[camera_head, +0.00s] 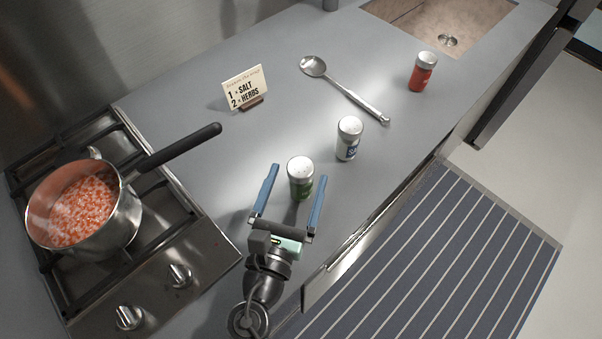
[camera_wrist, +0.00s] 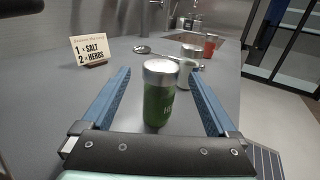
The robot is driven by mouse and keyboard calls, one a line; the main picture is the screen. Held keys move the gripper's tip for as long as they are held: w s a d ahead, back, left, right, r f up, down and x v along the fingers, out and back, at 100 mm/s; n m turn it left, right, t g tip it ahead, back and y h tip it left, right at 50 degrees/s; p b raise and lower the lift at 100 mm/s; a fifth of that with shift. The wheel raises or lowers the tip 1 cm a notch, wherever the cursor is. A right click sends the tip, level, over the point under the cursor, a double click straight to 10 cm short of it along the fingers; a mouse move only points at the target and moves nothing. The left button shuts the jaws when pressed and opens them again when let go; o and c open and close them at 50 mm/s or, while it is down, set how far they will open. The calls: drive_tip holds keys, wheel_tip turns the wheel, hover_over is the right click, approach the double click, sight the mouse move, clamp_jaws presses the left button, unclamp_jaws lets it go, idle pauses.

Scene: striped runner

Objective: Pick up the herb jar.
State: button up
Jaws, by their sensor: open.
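The herb jar (camera_head: 300,178) is green with a silver lid and stands upright on the grey counter. It also shows in the wrist view (camera_wrist: 158,100), where part of a label starting with "H" is visible. My gripper (camera_head: 297,172) is open, its two blue fingers pointing along the counter on either side of the herb jar. In the wrist view the jar stands between the fingers (camera_wrist: 160,72), with a gap on each side. The jar's lowest part is close to the gripper's palm edge in that view.
A white-labelled shaker (camera_head: 348,140) stands just beyond the herb jar.

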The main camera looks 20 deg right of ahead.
sight(304, 159)
drive_tip(key=x, duration=0.5)
drive_tip(key=shift+w+d+f+p, duration=0.1)
drive_tip(key=shift+w+d+p, duration=0.2)
drive_tip(key=shift+p, duration=0.05)
drive_tip(key=c, duration=1.4)
clamp_jaws()
